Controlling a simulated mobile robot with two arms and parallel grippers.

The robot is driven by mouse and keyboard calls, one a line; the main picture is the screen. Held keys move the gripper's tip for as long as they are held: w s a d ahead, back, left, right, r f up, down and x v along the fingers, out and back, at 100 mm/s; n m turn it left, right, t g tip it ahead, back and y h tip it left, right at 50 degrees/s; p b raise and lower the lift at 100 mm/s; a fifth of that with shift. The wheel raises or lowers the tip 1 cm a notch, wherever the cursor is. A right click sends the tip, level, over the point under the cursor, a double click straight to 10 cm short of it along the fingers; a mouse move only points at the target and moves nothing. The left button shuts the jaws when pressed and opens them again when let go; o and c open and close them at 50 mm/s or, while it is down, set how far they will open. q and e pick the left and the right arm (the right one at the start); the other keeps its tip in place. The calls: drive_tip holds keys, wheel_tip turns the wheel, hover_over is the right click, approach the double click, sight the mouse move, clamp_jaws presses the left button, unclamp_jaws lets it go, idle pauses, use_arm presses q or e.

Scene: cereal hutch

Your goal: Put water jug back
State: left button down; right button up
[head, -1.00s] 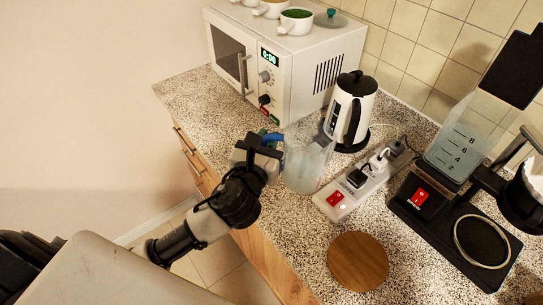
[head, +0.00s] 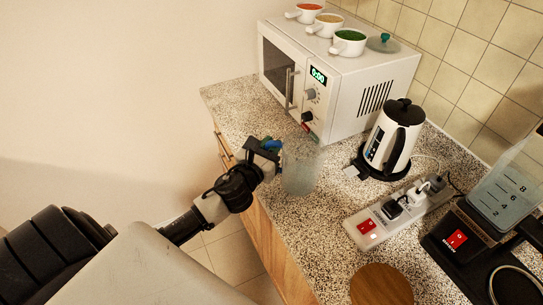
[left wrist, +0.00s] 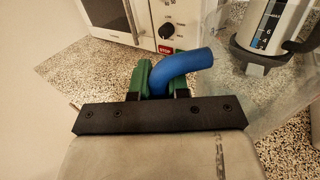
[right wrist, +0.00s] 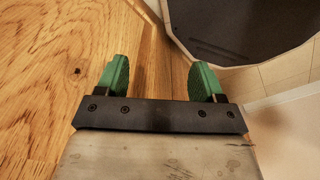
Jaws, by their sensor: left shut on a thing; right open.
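The water jug (head: 301,171) is clear with a blue handle, and it stands upright at the counter's front edge, below the microwave. I cannot tell whether its base touches the counter. My left gripper (head: 268,148) is shut on the jug's blue handle. The left wrist view shows the blue handle (left wrist: 183,70) between the green fingertips (left wrist: 165,78), with the clear jug wall to the right. My right gripper (right wrist: 159,80) is open and empty, facing wooden panels in the right wrist view; it is not in the head view.
The microwave (head: 335,85) stands behind the jug with several small cups and a lid on top. The kettle (head: 391,140) and a power strip (head: 395,218) are to the right. Speckled counter (head: 232,98) is clear at left.

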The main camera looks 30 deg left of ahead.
use_arm(q)
drive_tip(key=shift+d+f+b, duration=0.1)
drive_tip(key=shift+f+b, duration=0.2)
drive_tip(key=shift+f, duration=1.5)
drive_tip(key=shift+f, duration=0.2)
drive_tip(key=c, duration=1.1)
unclamp_jaws()
